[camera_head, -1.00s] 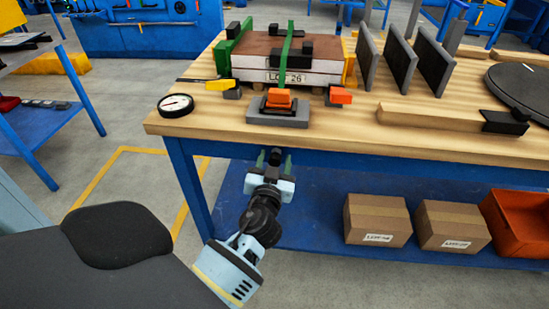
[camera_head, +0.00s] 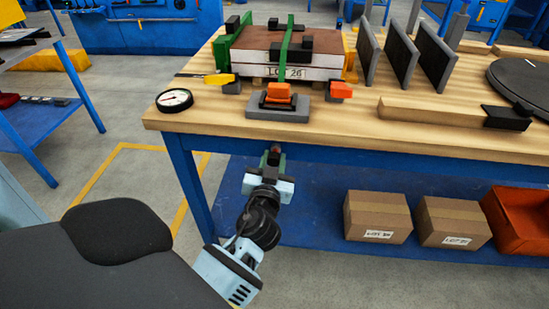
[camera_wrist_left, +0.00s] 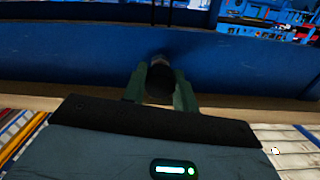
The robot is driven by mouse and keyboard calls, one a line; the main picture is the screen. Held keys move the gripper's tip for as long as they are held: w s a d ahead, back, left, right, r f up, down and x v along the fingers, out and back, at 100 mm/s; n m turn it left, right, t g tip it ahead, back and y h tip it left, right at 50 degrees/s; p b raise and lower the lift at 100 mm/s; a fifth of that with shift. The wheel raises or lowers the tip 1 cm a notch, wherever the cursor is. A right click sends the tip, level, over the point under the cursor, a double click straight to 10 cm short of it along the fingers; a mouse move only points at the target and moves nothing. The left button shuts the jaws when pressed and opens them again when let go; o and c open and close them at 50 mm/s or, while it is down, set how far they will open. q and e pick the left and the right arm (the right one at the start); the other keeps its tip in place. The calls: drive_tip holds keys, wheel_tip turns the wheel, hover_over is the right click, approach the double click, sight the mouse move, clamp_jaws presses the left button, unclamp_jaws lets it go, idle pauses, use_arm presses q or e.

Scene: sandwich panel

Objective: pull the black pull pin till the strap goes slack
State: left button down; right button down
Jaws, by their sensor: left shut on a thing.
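The black pull pin (camera_wrist_left: 160,82) shows as a round dark knob in front of the blue table frame in the left wrist view. My left gripper (camera_wrist_left: 160,92) has its green fingers on both sides of the knob and is shut on it. In the head view my left gripper (camera_head: 274,158) is just under the table's front edge, and the pin is mostly hidden there. The green strap (camera_head: 286,42) runs over the sandwich panel (camera_head: 262,62) and looks straight. An orange buckle-like piece (camera_head: 278,91) sits on a grey base in front. My right gripper is not in view.
A round gauge (camera_head: 174,100) lies at the table's left front corner. Yellow (camera_head: 219,79) and red-orange (camera_head: 340,90) handles flank the buckle. A wooden bar (camera_head: 440,112) lies to the right. Cardboard boxes (camera_head: 377,217) and an orange bin (camera_head: 520,222) stand on the lower shelf.

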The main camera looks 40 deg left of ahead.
use_arm(q)
drive_tip(key=shift+s+d, duration=0.25)
drive_tip(key=shift+s, duration=0.2)
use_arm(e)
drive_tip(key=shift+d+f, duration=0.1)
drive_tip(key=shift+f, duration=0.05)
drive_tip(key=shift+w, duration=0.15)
use_arm(q)
drive_tip(key=c, duration=1.1)
unclamp_jaws()
